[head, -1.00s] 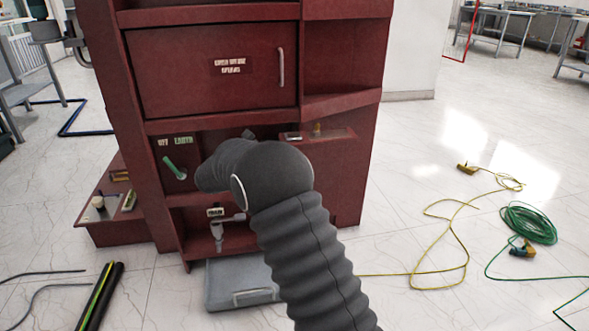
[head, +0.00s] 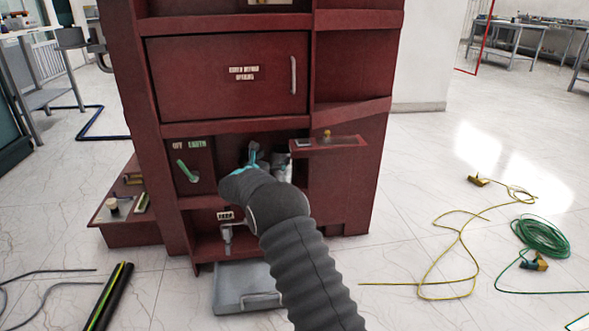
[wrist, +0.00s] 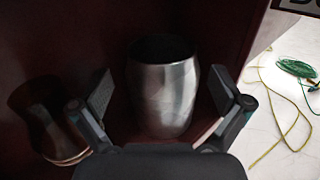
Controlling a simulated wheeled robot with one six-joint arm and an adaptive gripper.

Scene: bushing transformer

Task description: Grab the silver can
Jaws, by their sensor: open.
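The silver can (wrist: 160,95) stands upright in the middle of the wrist view, inside the red cabinet. My gripper (wrist: 161,90) is open, with one finger to the left of the can and one to the right. Gaps show between both fingers and the can, and it is not gripped. In the head view, my gripper (head: 252,158) is inside the cabinet's open middle compartment, mostly hidden by my arm. Part of the can (head: 283,168) shows just right of it.
The red cabinet (head: 345,210) encloses the can. A small ledge (head: 345,143) juts out at the right. A dark can-like shape (wrist: 48,120), perhaps a reflection, shows at left. A grey tray (head: 230,285) lies below. Yellow and green cables (head: 540,238) lie on the floor at right.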

